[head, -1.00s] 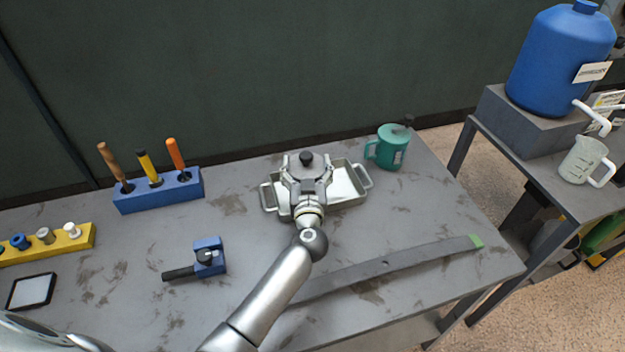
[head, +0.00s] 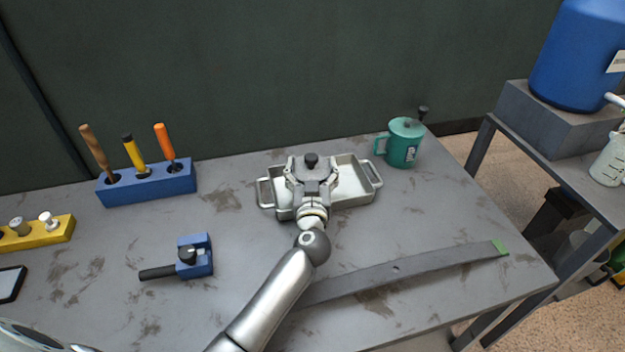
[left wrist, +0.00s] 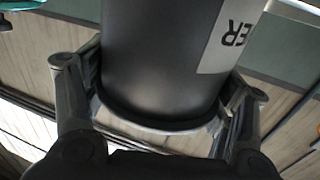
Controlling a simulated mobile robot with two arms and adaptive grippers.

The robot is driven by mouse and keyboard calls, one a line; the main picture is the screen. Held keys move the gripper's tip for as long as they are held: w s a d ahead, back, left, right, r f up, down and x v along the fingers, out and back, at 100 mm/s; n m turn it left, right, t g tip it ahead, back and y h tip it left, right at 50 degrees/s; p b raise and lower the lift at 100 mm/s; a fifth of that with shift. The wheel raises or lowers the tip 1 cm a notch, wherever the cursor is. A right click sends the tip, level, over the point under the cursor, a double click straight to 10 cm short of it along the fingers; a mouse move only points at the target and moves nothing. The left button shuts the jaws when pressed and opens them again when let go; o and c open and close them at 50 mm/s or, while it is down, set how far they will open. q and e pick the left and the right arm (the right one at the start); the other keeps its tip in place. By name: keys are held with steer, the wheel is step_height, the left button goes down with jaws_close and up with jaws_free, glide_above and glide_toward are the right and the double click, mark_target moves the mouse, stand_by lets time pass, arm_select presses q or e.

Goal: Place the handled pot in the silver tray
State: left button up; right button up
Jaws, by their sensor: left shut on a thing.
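The handled pot (head: 311,172) is a grey cylinder with a black knob on top; no handle of it can be made out. In the left wrist view, the pot (left wrist: 160,55) is dark grey with a pale label. My left gripper (head: 312,182) is shut on its sides, and the fingers also show in the left wrist view (left wrist: 160,98). The pot is over the left half of the silver tray (head: 352,172), a rectangular tray with a handle at each end. I cannot tell whether the pot touches the tray floor. My right gripper is not in view.
A teal lidded mug (head: 404,144) stands right of the tray. A blue holder (head: 147,184) with tools, a blue clamp-like tool (head: 196,257) and a yellow block (head: 38,234) are at left. A long grey strip (head: 400,268) lies in front. Bare table lies between clamp and tray.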

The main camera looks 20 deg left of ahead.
arm_select(q)
steer(key=shift+f, duration=0.15)
stand_by(0.3)
steer(key=o, duration=1.8)
steer(key=shift+f, duration=0.1)
steer(key=v, duration=1.2)
steer(key=shift+s+p, duration=0.1)
steer(key=shift+p, duration=0.25)
steer(key=shift+r, duration=0.25)
